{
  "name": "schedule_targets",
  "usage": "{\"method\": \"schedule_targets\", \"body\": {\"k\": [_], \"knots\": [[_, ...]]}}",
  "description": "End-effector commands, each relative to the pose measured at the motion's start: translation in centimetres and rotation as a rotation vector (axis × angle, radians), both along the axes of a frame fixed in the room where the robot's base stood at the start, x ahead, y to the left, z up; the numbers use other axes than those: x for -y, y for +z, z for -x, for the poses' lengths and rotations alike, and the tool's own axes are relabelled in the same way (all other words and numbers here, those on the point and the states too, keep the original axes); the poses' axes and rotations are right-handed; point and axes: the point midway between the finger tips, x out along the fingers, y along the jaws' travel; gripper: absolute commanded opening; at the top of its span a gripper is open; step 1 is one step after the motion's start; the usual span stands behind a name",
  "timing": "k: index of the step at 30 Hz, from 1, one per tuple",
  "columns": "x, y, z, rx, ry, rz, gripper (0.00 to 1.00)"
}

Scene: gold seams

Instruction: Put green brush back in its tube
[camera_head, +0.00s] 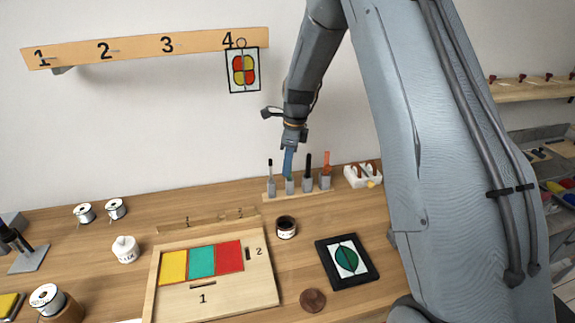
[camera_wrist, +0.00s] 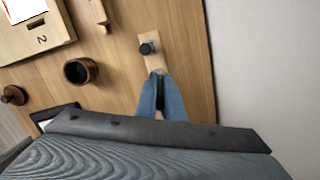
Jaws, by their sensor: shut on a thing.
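My gripper (camera_head: 288,168) points down over the second grey tube (camera_head: 290,187) from the left in the rack. Its blue fingers are shut on the green brush (camera_head: 290,178), of which only a small green part shows at the tube's mouth. The fingers hide the rest. I cannot tell how deep the brush sits in the tube. In the wrist view, the blue fingers of my gripper (camera_wrist: 160,78) are close together with a dark strip between them. The brush's green colour does not show there.
The wooden rack (camera_head: 299,196) holds other grey tubes with a thin dark brush (camera_head: 270,166), a black one (camera_head: 308,165) and an orange-red one (camera_head: 326,161). A white holder (camera_head: 352,178) stands right of it. A dark jar (camera_head: 286,228) stands in front.

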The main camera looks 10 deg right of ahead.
Motion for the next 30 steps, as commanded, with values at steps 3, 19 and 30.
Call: {"method": "schedule_targets", "body": {"k": [3, 19, 30], "knots": [[0.0, -0.32, 0.01, 0.0, 0.0, 0.0, 0.0], [0.0, -1.06, 0.0, 0.0, 0.0, 0.0, 0.0], [0.0, -1.05, 0.0, 0.0, 0.0, 0.0, 0.3]]}}
